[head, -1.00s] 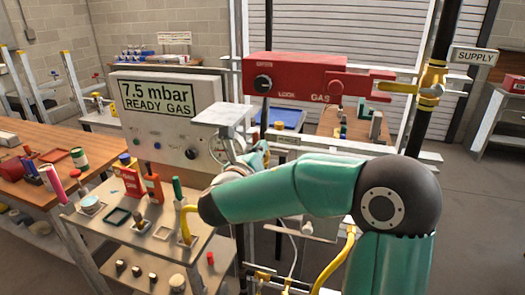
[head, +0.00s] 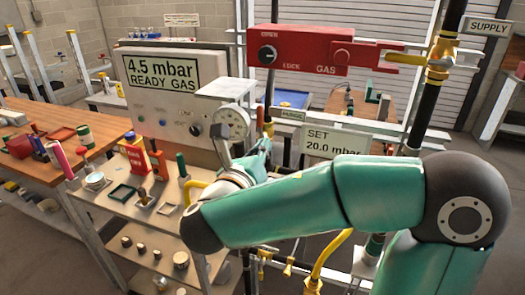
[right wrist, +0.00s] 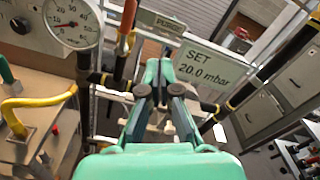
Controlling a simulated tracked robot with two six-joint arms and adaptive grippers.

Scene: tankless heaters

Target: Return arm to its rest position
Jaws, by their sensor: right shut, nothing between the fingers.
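My right arm comes in from the right in the head view, its teal forearm crossing the front of the gas rig. My right gripper (head: 264,146) is small and partly hidden beyond the wrist, near the black pipe below the red gas box. In the right wrist view the right gripper (right wrist: 158,66) has its fingers together with nothing between them. It points toward the piping beside the SET 20.0 mbar sign (right wrist: 210,68); contact with the pipes cannot be told. My left gripper is not in view.
A panel (head: 160,70) reads 4.5 mbar READY GAS. A round gauge (head: 233,122) and the red gas box (head: 310,50) are close to the arm. A shelf cart (head: 120,205) with tools stands at left. Yellow hose (head: 330,255) runs below the forearm.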

